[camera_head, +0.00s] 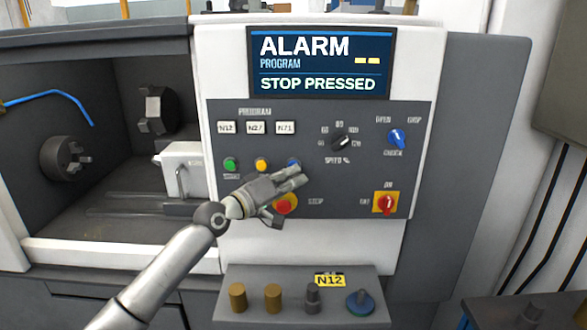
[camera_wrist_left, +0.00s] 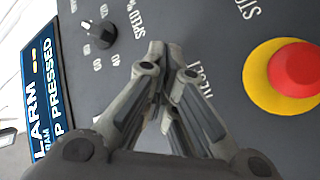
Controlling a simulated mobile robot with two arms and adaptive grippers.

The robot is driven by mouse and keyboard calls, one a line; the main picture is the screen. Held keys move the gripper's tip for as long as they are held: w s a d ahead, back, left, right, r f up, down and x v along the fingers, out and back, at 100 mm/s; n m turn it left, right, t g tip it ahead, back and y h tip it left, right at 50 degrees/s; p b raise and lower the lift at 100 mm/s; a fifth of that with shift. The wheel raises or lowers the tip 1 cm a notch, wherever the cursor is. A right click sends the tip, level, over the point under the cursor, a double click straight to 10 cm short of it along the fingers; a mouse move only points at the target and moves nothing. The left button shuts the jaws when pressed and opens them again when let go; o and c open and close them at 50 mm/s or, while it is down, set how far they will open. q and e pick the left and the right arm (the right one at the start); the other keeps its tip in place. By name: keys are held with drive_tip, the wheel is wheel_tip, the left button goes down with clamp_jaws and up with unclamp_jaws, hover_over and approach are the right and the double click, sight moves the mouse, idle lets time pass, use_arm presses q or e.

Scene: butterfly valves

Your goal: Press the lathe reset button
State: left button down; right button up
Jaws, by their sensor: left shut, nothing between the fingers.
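The lathe control panel (camera_head: 365,180) faces me. A blue button (camera_head: 293,162) sits in the row under the program keys, partly covered by my left gripper (camera_head: 298,177). My left gripper is shut and empty, with its fingertips just below or in front of the blue button. I cannot tell whether they touch it. In the left wrist view, the shut fingers (camera_wrist_left: 163,52) point at the panel beside a RESET label (camera_wrist_left: 192,82), and the button is hidden behind them. The screen (camera_head: 320,62) reads ALARM and STOP PRESSED. My right gripper is not in view.
The red stop button (camera_head: 285,204) lies close under my left gripper. Green (camera_head: 230,164) and yellow (camera_head: 261,164) buttons are to the left. A speed knob (camera_head: 341,142), blue knob (camera_head: 397,138) and red switch (camera_head: 386,202) are to the right. A shelf (camera_head: 255,312) holds several parts.

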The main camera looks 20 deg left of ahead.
use_arm(q)
drive_tip(key=shift+w+a+b, duration=0.15)
drive_tip(key=shift+w+b, duration=0.25)
drive_tip(key=shift+b, duration=0.25)
idle(0.6)
drive_tip(key=shift+s+r, duration=0.1)
drive_tip(key=shift+s+d+p, duration=0.2)
drive_tip(key=shift+s+p, duration=0.55)
drive_tip(key=shift+p, duration=0.2)
drive_tip(key=s+p, duration=0.1)
drive_tip(key=s+d+p, duration=0.1)
drive_tip(key=s+p, duration=0.2)
drive_tip(key=p, duration=0.1)
drive_tip(key=shift+s+d, duration=0.25)
drive_tip(key=shift+s, duration=0.15)
